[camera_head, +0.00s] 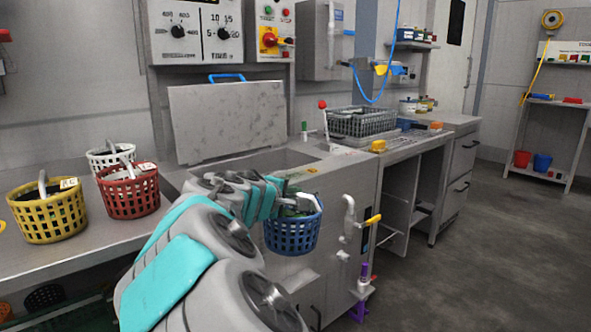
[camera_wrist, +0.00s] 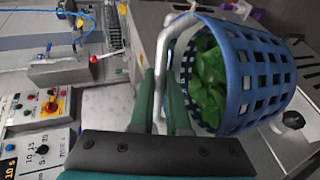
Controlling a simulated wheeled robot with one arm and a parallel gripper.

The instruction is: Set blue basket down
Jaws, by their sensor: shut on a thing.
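The blue basket (camera_head: 292,234) hangs in front of the wash machine's front panel, held by my gripper (camera_wrist: 160,98). In the wrist view the blue basket (camera_wrist: 262,75) lies sideways in the picture with green leaves (camera_wrist: 208,85) inside. My gripper's dark green fingers are shut on the basket's grey handle (camera_wrist: 168,50). In the head view my arm hides the fingers and part of the handle. The basket is clear of the counter at left, with its bottom above the floor.
Yellow (camera_head: 47,212), red (camera_head: 128,192) and white (camera_head: 110,157) baskets stand on the left counter (camera_head: 60,258). The wash machine's lid (camera_head: 228,122) is raised over its basin. A grey wire basket (camera_head: 362,122) stands on the far drainboard. A yellow-tipped lever (camera_head: 372,219) sticks out right of the blue basket.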

